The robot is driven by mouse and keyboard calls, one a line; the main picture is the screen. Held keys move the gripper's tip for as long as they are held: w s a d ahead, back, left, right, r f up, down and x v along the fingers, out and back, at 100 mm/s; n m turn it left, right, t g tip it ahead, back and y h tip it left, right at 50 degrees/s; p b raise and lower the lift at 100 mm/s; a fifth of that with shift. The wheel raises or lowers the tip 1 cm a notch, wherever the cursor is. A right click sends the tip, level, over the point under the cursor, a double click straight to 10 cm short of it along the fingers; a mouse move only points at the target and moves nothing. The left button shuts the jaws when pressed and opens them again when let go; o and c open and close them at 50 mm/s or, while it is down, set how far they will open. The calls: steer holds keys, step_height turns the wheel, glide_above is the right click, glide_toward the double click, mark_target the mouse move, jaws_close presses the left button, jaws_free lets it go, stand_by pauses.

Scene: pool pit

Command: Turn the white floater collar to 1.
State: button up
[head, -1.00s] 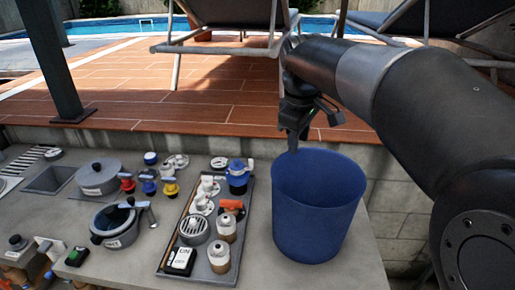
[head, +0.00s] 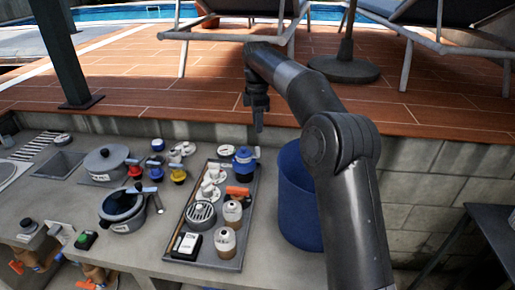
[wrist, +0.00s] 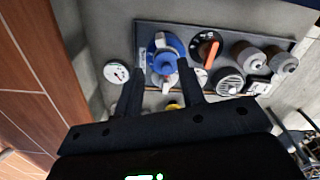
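A blue round floater (head: 244,162) stands at the far end of the grey tray (head: 186,212). White lobed parts, which look like its collar (wrist: 174,42), show around its blue top in the wrist view; I cannot read any number on it. My gripper (head: 257,124) hangs above and beyond the tray's far end, fingers down, apart from the floater. In the wrist view my gripper (wrist: 160,86) has its two fingers spread with nothing between them, below the floater in the picture. One finger partly hides the white fittings beside it.
The tray also holds an orange-handled dial (wrist: 208,50), bottles (head: 225,241), a round grate (head: 201,215) and white fittings (head: 214,174). A tall blue bin (head: 297,207) stands close on the right, partly behind my arm.

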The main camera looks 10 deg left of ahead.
mark_target(257, 147)
step_height(257, 147, down, 11)
steer(key=shift+r, duration=0.15)
steer(key=shift+c, duration=0.4)
jaws_close()
